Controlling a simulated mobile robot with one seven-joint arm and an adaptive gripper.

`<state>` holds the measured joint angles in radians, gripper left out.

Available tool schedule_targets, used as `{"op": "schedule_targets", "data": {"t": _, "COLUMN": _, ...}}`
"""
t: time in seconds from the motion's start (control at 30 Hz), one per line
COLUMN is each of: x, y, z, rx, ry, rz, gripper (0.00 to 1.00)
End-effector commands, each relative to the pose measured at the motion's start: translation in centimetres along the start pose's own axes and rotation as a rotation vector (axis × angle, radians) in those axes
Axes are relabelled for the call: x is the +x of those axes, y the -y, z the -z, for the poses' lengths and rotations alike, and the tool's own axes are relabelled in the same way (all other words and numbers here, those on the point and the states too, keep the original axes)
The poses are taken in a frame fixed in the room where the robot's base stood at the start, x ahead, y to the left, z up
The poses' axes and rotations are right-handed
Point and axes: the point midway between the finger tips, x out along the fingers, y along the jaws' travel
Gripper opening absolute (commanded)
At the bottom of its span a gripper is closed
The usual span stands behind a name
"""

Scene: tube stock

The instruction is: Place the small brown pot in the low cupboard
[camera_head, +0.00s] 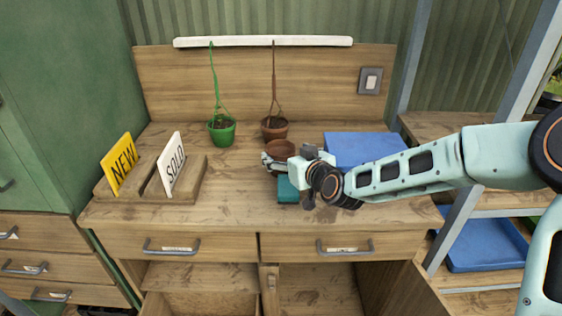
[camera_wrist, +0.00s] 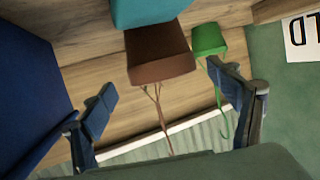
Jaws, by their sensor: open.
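In the wrist view, which is upside down, a brown pot (camera_wrist: 158,55) lies ahead between the spread fingers of my gripper (camera_wrist: 160,86), with a gap on both sides. A teal block (camera_head: 288,190) is below my gripper; it also shows beside the pot's base in the wrist view (camera_wrist: 148,10). The low cupboard (camera_head: 318,287) is under the drawers, and its front looks open.
A wooden stand (camera_head: 190,187) holds NEW and SOLD signs. The bench front is clear; drawers (camera_head: 178,245) are shut.

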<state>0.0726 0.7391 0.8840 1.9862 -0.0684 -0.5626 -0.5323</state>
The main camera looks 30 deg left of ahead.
Motion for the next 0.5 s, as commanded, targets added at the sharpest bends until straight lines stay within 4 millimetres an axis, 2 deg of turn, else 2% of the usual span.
{"op": "schedule_targets", "data": {"t": 0.23, "x": 3.3, "y": 0.4, "z": -0.2, "rx": 0.001, "ry": -0.001, "rz": 0.001, "gripper": 0.82}}
{"op": "schedule_targets", "data": {"t": 0.5, "x": 4.2, "y": 0.3, "z": -0.2, "rx": 0.000, "ry": 0.000, "rz": -0.001, "gripper": 0.82}}
